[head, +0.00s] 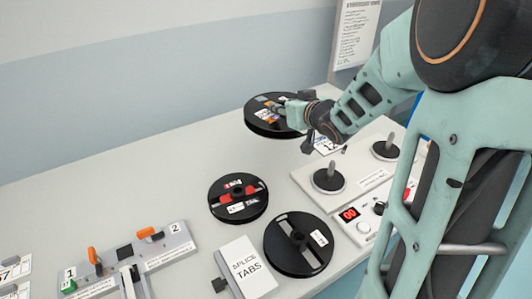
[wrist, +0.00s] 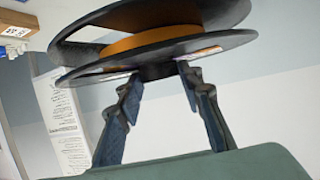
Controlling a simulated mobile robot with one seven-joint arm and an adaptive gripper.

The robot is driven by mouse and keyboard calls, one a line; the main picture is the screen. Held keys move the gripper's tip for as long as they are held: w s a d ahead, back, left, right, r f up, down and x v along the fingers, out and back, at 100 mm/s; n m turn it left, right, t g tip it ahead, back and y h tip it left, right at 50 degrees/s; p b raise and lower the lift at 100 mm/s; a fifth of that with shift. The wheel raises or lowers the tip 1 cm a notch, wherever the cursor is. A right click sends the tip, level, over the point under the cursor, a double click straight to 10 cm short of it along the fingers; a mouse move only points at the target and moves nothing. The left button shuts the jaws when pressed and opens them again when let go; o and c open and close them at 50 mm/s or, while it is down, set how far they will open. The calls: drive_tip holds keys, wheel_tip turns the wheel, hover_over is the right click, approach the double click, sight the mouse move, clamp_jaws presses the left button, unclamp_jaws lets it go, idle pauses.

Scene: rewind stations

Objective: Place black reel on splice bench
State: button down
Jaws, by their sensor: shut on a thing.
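My gripper (head: 279,108) is shut on a black reel (head: 258,123), which shows over the back edge of the pale bench (head: 150,190). In the wrist view the reel (wrist: 235,15) has two black flanges with an orange winding between them. The two fingertips (wrist: 157,75) close on its hub, and the reel is tilted in that picture. The reel appears raised off the bench, but its exact height is hard to tell. Two other black reels lie flat on the bench: one with red parts (head: 239,211) and one in front (head: 298,262).
A white plate with two upright spindles (head: 328,178) stands on the right, beside a box with a red display (head: 349,214). A splice tabs box (head: 247,268) and a grey fixture with orange handles (head: 165,246) are at the front. The bench's left-middle is clear.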

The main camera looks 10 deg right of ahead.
wheel_tip(320, 180, down, 6)
drive_tip(key=s+d+n+y+b, duration=0.2)
drive_tip(key=b, duration=0.1)
drive_tip(key=shift+g+y, duration=0.3)
drive_tip(key=w+a+f+b, duration=0.1)
drive_tip(key=w+f, duration=0.2)
drive_tip(key=w, duration=0.1)
drive_tip(key=w+a+f+b, duration=0.1)
drive_tip(key=w+f, duration=0.2)
drive_tip(key=w, duration=0.1)
drive_tip(key=w+a+f+b, duration=0.1)
drive_tip(key=w+f+b, duration=0.1)
drive_tip(key=w+f, duration=0.1)
drive_tip(key=shift+w+a, duration=0.4)
drive_tip(key=shift+w, duration=0.4)
drive_tip(key=shift+w+a+f+b, duration=0.1)
drive_tip(key=shift+w+f+b, duration=0.15)
drive_tip(key=shift+f, duration=0.8)
drive_tip(key=shift+w+f+b, duration=0.1)
drive_tip(key=shift+f+b, duration=0.15)
drive_tip(key=shift+f, duration=0.75)
drive_tip(key=shift+f, duration=0.25)
drive_tip(key=c, duration=1.3)
unclamp_jaws()
